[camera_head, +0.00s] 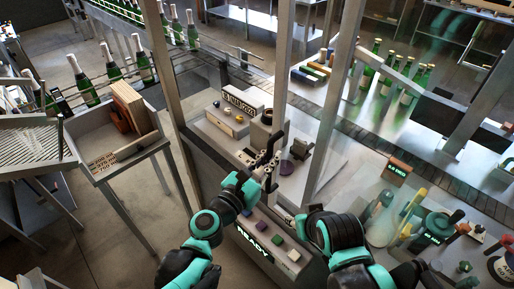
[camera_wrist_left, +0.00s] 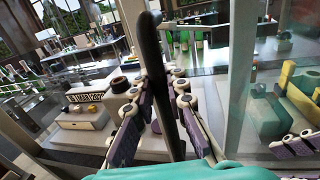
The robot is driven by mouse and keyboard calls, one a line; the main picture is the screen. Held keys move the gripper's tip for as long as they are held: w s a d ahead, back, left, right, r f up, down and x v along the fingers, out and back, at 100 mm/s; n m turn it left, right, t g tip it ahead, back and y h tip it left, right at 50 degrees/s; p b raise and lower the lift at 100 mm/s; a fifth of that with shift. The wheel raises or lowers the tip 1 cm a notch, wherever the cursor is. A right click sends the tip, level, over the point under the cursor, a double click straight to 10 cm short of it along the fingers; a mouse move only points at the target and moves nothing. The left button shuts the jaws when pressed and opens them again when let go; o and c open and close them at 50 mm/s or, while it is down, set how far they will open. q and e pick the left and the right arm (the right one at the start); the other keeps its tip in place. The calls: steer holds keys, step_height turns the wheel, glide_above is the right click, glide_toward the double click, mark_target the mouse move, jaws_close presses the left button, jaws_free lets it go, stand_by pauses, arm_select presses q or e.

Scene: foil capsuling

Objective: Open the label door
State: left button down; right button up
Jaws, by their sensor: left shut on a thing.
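My left gripper (camera_head: 268,168) is at the front of the glass-sided label machine. It is shut on a dark upright door handle (camera_wrist_left: 150,50), which runs between its two fingers in the left wrist view. The handle also shows just above the gripper in the head view (camera_head: 273,145). The label door's panel is clear and hard to make out, so I cannot tell how far it stands open. My right arm comes in from the lower right; its gripper (camera_head: 289,212) is small and partly hidden by the arm, and its jaws cannot be judged.
A console reading READY (camera_head: 254,243) with coloured buttons sits below my left gripper. Metal posts (camera_head: 290,70) frame the machine. A crate table (camera_head: 90,178) stands left. Bottles (camera_head: 393,75) line a conveyor behind.

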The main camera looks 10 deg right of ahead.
arm_select(q)
steer(key=shift+s+d, duration=0.9)
steer(key=shift+s, duration=0.25)
steer(key=c, duration=1.5)
jaws_free()
steer(key=v, duration=1.2)
